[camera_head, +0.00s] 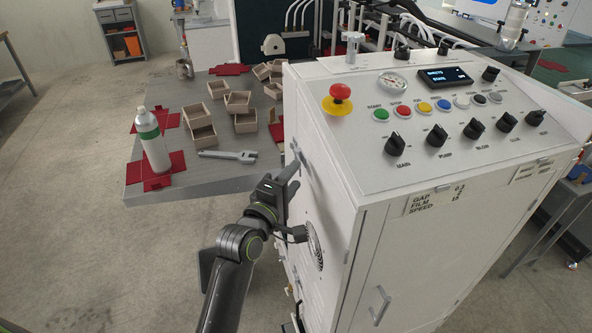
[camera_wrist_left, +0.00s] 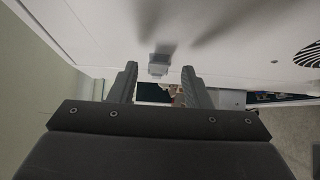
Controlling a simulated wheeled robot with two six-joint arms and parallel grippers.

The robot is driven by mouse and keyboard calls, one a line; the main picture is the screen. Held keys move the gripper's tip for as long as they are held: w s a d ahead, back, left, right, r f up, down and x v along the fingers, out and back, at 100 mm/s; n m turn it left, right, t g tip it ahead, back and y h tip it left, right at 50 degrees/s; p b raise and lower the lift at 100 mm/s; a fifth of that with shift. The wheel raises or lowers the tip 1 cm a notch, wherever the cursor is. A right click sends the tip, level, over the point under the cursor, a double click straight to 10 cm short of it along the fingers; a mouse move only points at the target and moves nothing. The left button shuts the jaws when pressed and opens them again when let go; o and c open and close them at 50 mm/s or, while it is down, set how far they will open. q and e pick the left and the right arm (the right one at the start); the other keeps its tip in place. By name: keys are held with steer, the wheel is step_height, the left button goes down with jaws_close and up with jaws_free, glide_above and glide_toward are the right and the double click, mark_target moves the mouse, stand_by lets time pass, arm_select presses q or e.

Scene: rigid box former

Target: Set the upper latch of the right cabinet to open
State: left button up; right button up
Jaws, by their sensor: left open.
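The white cabinet (camera_head: 345,225) with the control panel stands at the right of the head view. My left gripper (camera_head: 292,178) is beside its left side face, near the upper part. In the left wrist view the gripper (camera_wrist_left: 159,78) is open, with its two dark fingers apart. A small grey latch (camera_wrist_left: 158,64) sticks out from the white cabinet face (camera_wrist_left: 100,35), in line with the gap between the fingers. I see nothing held, and cannot tell whether a finger touches the latch. My right gripper is not in view.
The sloped panel on top carries a red emergency button (camera_head: 338,98), coloured buttons and black knobs. A vent (camera_head: 314,245) is lower on the side face.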

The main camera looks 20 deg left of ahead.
arm_select(q)
steer(key=shift+w+d, duration=0.2)
steer(key=shift+w, duration=0.8)
steer(key=shift+c, duration=0.4)
jaws_close()
